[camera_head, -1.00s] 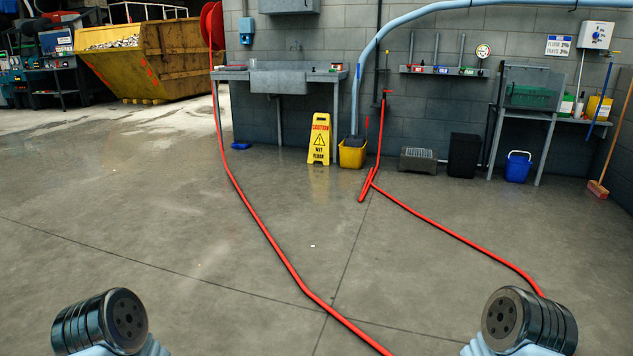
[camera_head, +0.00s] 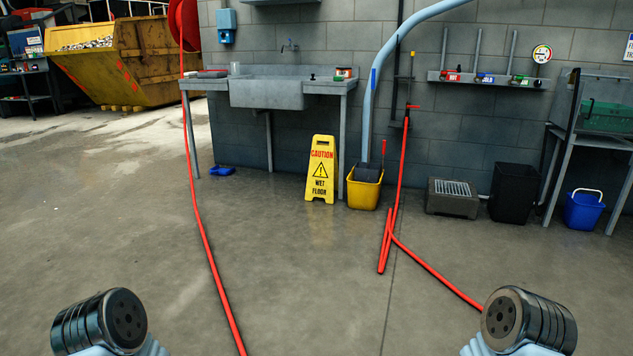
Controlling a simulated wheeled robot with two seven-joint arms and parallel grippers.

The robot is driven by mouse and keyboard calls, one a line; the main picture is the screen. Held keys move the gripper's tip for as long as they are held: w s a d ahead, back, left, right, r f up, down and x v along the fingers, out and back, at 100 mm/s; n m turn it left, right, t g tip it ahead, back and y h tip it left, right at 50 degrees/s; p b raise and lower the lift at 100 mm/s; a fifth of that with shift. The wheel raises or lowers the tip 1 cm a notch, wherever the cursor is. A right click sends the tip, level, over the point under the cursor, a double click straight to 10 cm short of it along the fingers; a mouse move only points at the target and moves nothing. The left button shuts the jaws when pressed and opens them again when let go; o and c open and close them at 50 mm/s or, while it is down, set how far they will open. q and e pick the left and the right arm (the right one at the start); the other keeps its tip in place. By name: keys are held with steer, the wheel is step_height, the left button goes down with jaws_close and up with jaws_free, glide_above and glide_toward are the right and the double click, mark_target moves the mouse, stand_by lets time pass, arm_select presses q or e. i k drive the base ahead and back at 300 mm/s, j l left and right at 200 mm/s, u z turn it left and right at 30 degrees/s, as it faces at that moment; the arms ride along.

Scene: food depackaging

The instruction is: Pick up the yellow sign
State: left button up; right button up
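The yellow sign (camera_head: 321,170) stands upright on the floor near the grey wall, between the sink table and a yellow mop bucket. It reads "CAUTION WET FLOOR" with a warning triangle. Nothing hides it, and it is well ahead of me. My two arms show only as rounded metal and black joints at the bottom left and bottom right corners. Neither gripper's fingers are in the picture.
A yellow mop bucket (camera_head: 363,193) stands just right of the sign. A sink table (camera_head: 267,92) is behind it to the left. A red hose (camera_head: 205,240) runs along the floor. A grey drain box (camera_head: 452,198), black bin (camera_head: 513,193) and blue bucket (camera_head: 583,210) line the wall.

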mark_target(323, 174)
steer(key=i, duration=6.35)
